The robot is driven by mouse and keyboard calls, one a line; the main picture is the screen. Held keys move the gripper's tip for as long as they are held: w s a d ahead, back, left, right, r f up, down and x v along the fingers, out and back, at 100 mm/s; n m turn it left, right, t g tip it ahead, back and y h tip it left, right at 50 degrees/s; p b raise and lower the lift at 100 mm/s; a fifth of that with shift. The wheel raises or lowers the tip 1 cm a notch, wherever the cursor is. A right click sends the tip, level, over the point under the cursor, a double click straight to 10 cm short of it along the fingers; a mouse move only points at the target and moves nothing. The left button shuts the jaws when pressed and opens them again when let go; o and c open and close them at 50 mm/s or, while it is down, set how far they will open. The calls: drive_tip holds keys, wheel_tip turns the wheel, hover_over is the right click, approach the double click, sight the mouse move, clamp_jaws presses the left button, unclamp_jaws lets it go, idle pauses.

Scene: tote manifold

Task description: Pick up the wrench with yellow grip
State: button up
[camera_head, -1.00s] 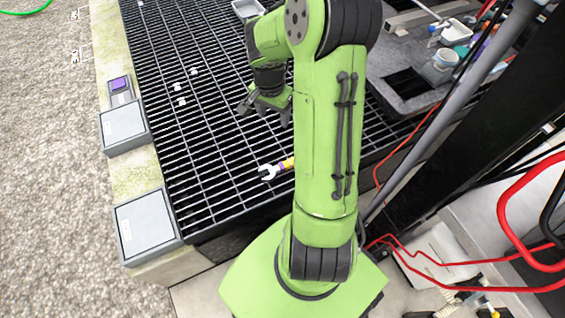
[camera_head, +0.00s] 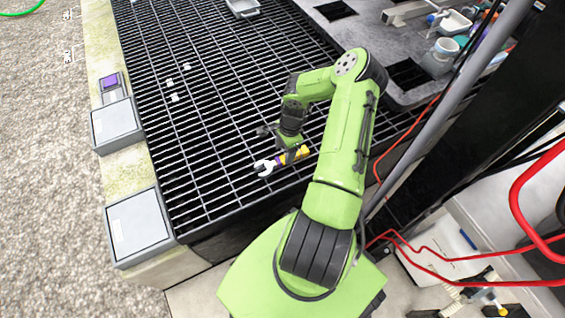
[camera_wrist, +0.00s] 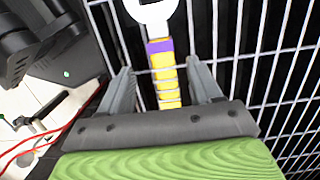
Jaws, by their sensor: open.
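The wrench with yellow grip (camera_head: 292,156) lies on the black grating, its white open-ended head pointing left in the head view. In the wrist view the wrench (camera_wrist: 163,72) runs down between the fingers, with a purple band below the white head and the yellow grip under it. My gripper (camera_head: 278,140) is open and low over the wrench. In the wrist view my gripper (camera_wrist: 157,80) has one finger on each side of the yellow grip, with gaps to it. The lower end of the grip is hidden by the gripper's body.
The black grating (camera_head: 215,130) spreads around the wrench, with several small white pieces (camera_head: 175,97) to the left. A grey tray (camera_head: 243,10) sits at the back. A grey bench (camera_head: 355,55) with containers stands to the right. Red cables (camera_head: 420,258) run at lower right.

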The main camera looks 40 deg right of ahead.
sight(282, 158)
drive_tip(key=f, duration=0.1)
drive_tip(key=f+b, duration=0.1)
drive_tip(key=f, duration=0.2)
drive_tip(key=shift+w+a+f+b, duration=0.2)
drive_tip(key=shift+w+f+b, duration=0.05)
drive_tip(key=shift+b, duration=0.15)
drive_tip(key=shift+r, duration=0.15)
clamp_jaws()
